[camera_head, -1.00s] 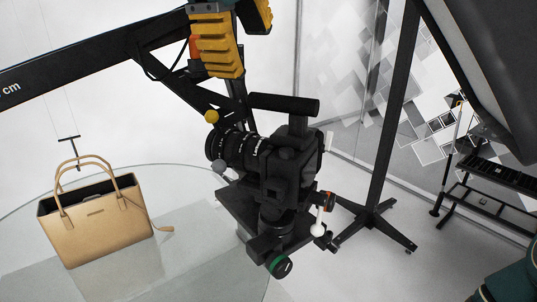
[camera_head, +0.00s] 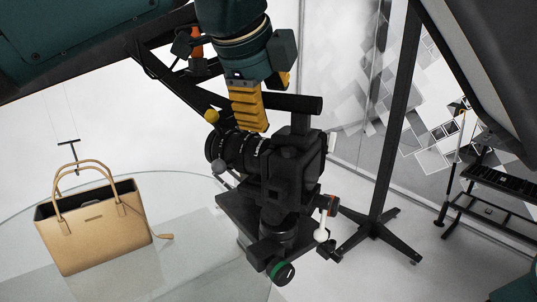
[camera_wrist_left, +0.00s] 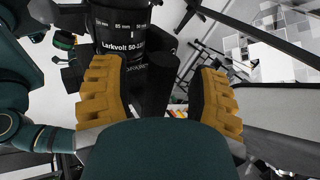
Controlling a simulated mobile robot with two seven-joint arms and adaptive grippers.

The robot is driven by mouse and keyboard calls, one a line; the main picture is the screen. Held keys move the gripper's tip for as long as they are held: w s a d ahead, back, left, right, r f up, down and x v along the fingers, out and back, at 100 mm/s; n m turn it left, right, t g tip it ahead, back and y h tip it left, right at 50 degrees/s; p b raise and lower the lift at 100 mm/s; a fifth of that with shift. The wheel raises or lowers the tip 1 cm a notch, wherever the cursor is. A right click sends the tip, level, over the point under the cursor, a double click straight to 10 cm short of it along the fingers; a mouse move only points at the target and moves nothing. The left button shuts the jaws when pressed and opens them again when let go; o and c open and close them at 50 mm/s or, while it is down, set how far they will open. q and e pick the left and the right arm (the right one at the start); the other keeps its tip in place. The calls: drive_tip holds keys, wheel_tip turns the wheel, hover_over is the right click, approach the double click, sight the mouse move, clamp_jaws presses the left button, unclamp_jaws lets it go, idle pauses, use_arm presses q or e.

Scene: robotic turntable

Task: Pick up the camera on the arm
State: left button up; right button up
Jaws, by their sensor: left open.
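The black camera (camera_head: 290,165), with a long lens and a top handle (camera_head: 300,104), sits on a mount on the arm (camera_head: 235,205). My left gripper (camera_head: 265,108) has yellow fingers and points down at the handle from above. In the left wrist view, its open fingers (camera_wrist_left: 157,72) are on either side of the black handle (camera_wrist_left: 158,88), and the lens (camera_wrist_left: 118,22) shows beyond. I cannot tell whether a finger touches the handle. My right gripper's fingers are out of view.
A tan handbag (camera_head: 95,228) hangs over the glass turntable (camera_head: 190,255) at left. A black stand (camera_head: 377,222) is right of the camera. A large dark panel (camera_head: 490,60) fills the upper right.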

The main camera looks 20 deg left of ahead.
use_arm(q)
clamp_jaws()
drive_tip(key=shift+r, duration=0.15)
drive_tip(key=shift+r, duration=0.1)
